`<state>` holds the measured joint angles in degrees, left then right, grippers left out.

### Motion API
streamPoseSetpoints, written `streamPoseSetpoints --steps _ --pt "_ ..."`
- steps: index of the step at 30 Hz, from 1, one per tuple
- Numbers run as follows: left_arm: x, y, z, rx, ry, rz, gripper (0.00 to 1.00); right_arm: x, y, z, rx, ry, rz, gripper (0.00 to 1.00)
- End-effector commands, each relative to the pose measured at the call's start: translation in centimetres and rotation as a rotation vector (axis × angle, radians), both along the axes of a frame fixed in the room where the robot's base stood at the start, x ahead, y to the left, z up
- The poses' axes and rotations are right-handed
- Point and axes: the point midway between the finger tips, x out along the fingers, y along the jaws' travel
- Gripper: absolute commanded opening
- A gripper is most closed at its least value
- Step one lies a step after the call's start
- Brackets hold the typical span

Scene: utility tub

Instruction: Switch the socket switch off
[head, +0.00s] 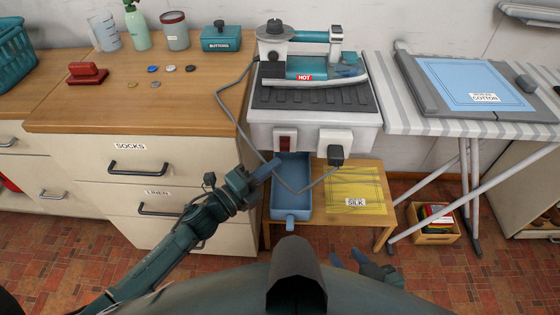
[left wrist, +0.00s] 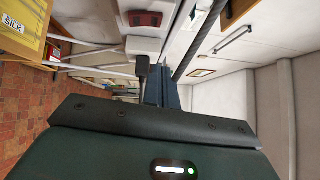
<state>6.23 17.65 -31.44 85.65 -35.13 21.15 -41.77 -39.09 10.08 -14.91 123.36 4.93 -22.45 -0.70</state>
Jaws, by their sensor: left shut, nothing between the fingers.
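The red socket switch (head: 285,141) sits in a white frame on the front of the grey-white ironing unit. In the left wrist view the red switch (left wrist: 145,19) shows near the top. Beside it is a white socket (head: 322,138) with a dark plug (head: 336,155) in it. My left gripper (head: 274,163) is shut and empty, its blue fingertips just below and left of the switch. I cannot tell whether they touch anything. Which way the switch is set is too small to tell. My right gripper (head: 349,259) is low at the front, its blue fingers apart.
An iron (head: 315,70) marked HOT stands on the unit, its cord looping down to the plug. A blue tray (head: 291,205) and yellow silk cloth (head: 370,182) are on the low table below. A drawer cabinet (head: 110,185) stands left, an ironing board (head: 400,118) right.

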Motion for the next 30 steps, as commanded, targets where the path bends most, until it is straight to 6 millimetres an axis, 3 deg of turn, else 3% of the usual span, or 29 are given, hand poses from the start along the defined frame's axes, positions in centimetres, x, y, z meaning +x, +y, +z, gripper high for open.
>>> streamPoseSetpoints --steps 6,12,30 --pt "-3.4 3.4 0.3 0.001 0.001 0.000 0.00 0.2 0.0 0.0 0.000 -0.005 0.000 0.36" --pt "-4.9 5.0 0.6 -0.001 0.001 0.000 0.00 0.3 0.0 -0.1 0.002 -0.006 -0.001 0.36" --pt "-5.2 5.3 0.7 -0.001 -0.001 0.000 0.00 0.2 0.0 -0.1 0.003 -0.005 -0.002 0.36"
